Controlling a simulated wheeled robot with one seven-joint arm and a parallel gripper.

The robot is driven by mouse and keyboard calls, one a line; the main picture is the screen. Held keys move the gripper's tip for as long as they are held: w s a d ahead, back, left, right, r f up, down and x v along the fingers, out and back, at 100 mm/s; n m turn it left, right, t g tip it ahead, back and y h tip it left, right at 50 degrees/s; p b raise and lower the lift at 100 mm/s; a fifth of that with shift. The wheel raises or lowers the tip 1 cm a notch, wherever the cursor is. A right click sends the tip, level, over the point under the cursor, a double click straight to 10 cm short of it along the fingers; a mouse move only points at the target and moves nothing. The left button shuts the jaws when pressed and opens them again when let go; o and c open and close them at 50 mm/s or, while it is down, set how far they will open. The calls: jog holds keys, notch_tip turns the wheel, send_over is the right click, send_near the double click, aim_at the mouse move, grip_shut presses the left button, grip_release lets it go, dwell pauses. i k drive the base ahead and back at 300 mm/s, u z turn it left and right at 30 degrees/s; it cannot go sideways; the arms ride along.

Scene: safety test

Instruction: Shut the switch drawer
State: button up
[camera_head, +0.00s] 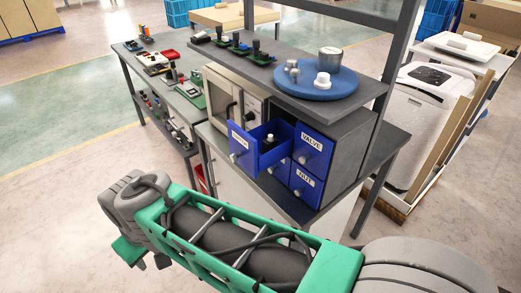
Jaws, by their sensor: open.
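A blue drawer (237,151) is pulled out from the upper left of a small dark cabinet (350,150). Its white front label is too small to read surely; the neighbouring drawers read VALVE and NUT, so this looks like the switch drawer. A round grey knob is on its front. A small dark part with a pale top (270,141) stands inside. The VALVE drawer (309,148) and NUT drawer (305,184) are shut. My green and grey arm crosses the foreground, apart from the drawer. I cannot make out my gripper's fingers.
A shelf above the cabinet holds a blue round tray (316,92) with metal parts and several black-knobbed switches (238,45). A beige machine (229,100) stands behind the open drawer. A workbench (128,57) lies left. Floor space at left is clear.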

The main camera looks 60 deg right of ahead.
aim_at(245, 148)
jog(key=z, duration=1.45)
jog(key=k, duration=0.5)
jog(key=z, duration=0.05)
